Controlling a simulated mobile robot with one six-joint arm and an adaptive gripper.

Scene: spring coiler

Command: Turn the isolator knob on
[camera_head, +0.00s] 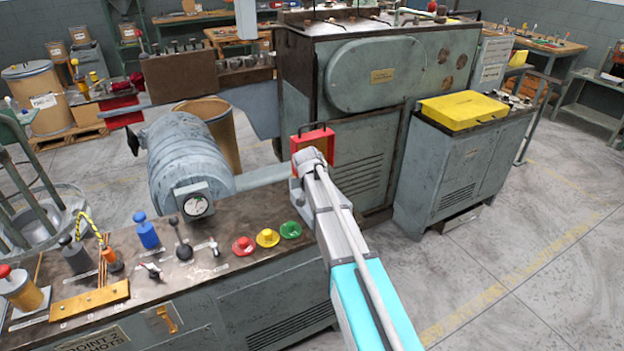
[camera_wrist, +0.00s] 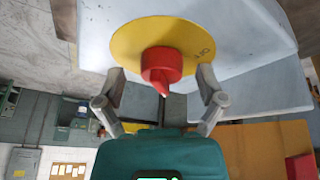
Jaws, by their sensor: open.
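The isolator knob (camera_wrist: 160,65) is red and sits on a round yellow plate (camera_wrist: 125,45) on a pale grey housing in the wrist view. Its tapered end points towards the bottom of the picture. A small dark marking is on the plate, right of the knob; I cannot read it surely. My gripper (camera_wrist: 160,84) is open, with one finger on each side of the knob; gaps show between both fingers and the knob. In the head view my gripper's end (camera_head: 310,160) is in front of the big grey machine, and I cannot make out the knob there.
A bench (camera_head: 215,275) with red, yellow and green buttons (camera_head: 267,238) and several levers lies left of my arm. A grey cylinder (camera_head: 190,160) with a gauge stands behind it. A cabinet with a yellow lid (camera_head: 463,108) is at right. Floor at right is clear.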

